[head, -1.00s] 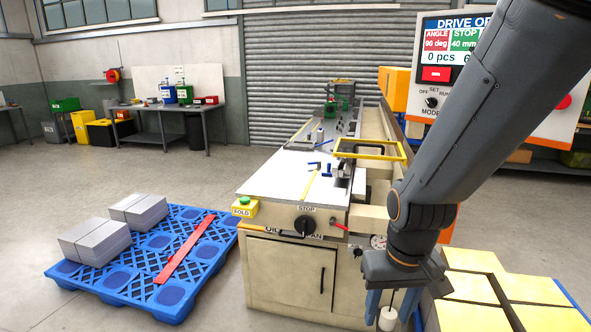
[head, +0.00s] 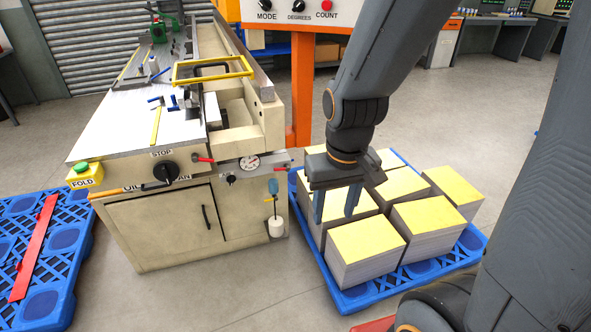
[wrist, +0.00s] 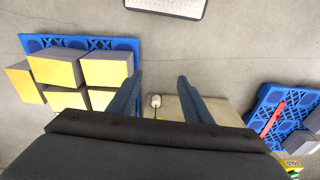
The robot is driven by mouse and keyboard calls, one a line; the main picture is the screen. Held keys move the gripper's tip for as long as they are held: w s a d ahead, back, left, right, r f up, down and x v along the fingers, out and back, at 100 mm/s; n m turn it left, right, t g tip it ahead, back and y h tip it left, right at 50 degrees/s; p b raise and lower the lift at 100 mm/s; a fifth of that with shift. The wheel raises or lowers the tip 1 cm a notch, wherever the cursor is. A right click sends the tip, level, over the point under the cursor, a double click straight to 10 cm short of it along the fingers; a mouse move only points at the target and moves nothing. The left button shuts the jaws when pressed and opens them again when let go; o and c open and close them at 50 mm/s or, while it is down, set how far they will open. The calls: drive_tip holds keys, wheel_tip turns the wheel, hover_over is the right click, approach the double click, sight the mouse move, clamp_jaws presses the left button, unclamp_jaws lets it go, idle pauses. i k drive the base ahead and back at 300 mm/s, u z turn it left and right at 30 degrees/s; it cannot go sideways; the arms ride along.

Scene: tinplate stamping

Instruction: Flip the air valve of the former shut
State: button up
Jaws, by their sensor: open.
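The former (head: 160,215) is a cream machine at the left of the head view. On its front end are a dark STOP knob (head: 170,171), a red lever (head: 203,159) beside it, and a small panel with a round gauge (head: 249,163). The red lever looks like the air valve handle, but no label confirms it. A white weight-like cylinder (head: 276,227) hangs below the gauge and also shows in the wrist view (wrist: 155,101). My gripper (head: 336,208) is open and empty, pointing down, to the right of the former and apart from the lever.
A blue pallet (head: 350,298) with several yellow-topped stacks stands right of the former, behind my gripper in the head view. Another blue pallet (head: 50,283) with a red bar (head: 35,245) lies at left. Floor in front of the former is clear.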

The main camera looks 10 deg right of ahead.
sight(286, 167)
drive_tip(key=k, duration=1.25)
drive_tip(key=u, duration=1.1)
drive_tip(key=i, duration=1.2)
drive_tip(key=z, duration=0.6)
drive_tip(key=i, duration=0.4)
drive_tip(key=z, duration=0.4)
